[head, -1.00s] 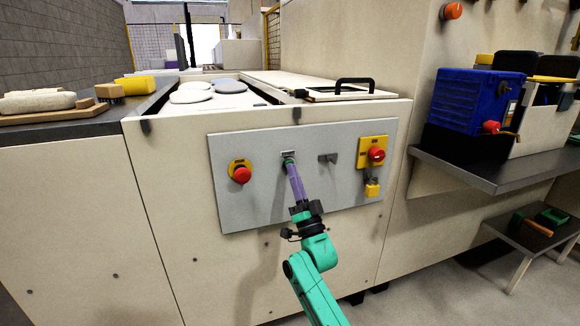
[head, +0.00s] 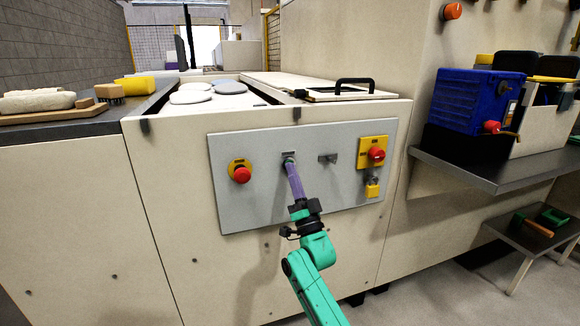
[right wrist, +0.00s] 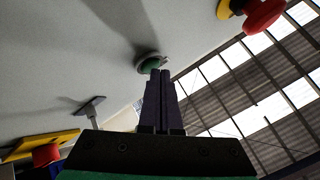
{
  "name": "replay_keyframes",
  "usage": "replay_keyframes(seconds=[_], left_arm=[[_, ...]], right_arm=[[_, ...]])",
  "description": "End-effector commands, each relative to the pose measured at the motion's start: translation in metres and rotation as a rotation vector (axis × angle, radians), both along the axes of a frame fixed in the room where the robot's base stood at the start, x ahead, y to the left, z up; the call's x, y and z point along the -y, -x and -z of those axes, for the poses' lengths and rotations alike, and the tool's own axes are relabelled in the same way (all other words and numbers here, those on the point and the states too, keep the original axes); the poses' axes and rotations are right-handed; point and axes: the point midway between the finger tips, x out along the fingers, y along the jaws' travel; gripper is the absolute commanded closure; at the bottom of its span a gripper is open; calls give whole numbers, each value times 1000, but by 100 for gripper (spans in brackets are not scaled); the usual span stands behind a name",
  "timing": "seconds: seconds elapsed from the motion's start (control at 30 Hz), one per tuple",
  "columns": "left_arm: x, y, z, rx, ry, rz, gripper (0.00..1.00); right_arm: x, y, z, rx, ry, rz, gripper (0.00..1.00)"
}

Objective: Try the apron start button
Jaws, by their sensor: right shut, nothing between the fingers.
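The start button is a small green button (right wrist: 150,62) on the grey control panel (head: 250,205), under a small dark label. In the head view only a bit of its green edge shows behind my fingertips. My right gripper (head: 290,162) is shut and empty, its purple fingers pointing at the button. In the right wrist view the shut fingertips (right wrist: 160,73) overlap the button's lower edge. They are at or very near its face; I cannot tell whether it is pressed in. My left gripper is not in view.
On the panel, a red mushroom button (head: 241,174) sits left of the fingers. A grey lever switch (head: 328,158), a red knob (head: 376,154) and a yellow padlock (head: 372,190) are to the right. A shelf with a blue bin (head: 475,100) stands further right.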

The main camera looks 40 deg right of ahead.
Motion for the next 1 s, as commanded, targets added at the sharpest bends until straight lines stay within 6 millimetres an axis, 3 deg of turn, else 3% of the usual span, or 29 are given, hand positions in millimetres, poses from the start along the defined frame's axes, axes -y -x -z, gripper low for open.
replay_keyframes(seconds=[0.77,1.0], left_arm=[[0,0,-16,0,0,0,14],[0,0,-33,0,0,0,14]], right_arm=[[-6,18,-1,0,0,0,100],[-14,40,-3,-1,0,0,100]])
